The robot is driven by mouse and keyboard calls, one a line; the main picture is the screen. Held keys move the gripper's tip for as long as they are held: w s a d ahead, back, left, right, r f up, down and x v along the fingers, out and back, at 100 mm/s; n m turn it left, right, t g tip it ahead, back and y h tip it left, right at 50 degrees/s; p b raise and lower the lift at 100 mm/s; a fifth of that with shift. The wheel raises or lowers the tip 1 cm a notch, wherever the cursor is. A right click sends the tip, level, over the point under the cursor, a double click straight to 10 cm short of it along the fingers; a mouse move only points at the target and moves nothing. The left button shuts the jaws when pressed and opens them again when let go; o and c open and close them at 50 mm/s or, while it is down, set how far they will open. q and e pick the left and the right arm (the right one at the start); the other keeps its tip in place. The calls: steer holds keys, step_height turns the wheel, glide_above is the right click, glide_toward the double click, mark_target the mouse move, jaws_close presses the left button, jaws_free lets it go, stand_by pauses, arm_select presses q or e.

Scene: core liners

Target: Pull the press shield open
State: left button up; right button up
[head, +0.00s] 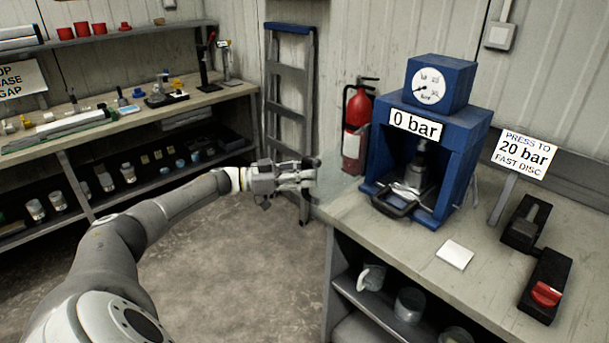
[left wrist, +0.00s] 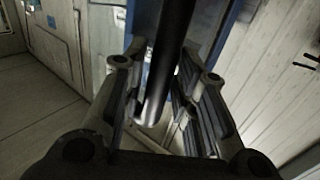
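The press (head: 455,150) is a blue frame on the bench, with a gauge on top and a "0 bar" sign. Its shield (head: 343,185) looks like a faint, clear greenish panel standing out to the left of the press. My left gripper (head: 312,175) is at the panel's left edge, beyond the bench's left end. In the left wrist view, a dark round bar, seemingly the shield handle (left wrist: 168,65), runs between the fingers of my left gripper (left wrist: 165,75), which look closed around it. My right gripper is not in view.
A red fire extinguisher (head: 356,125) stands behind the shield. A ladder (head: 290,90) leans on the wall behind my gripper. The bench (head: 400,235) holds a white square, a sign and dark devices. The floor (head: 240,270) in front is clear.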

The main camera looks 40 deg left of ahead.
arm_select(q)
steer(key=shift+o, duration=0.6)
steer(key=v, duration=1.2)
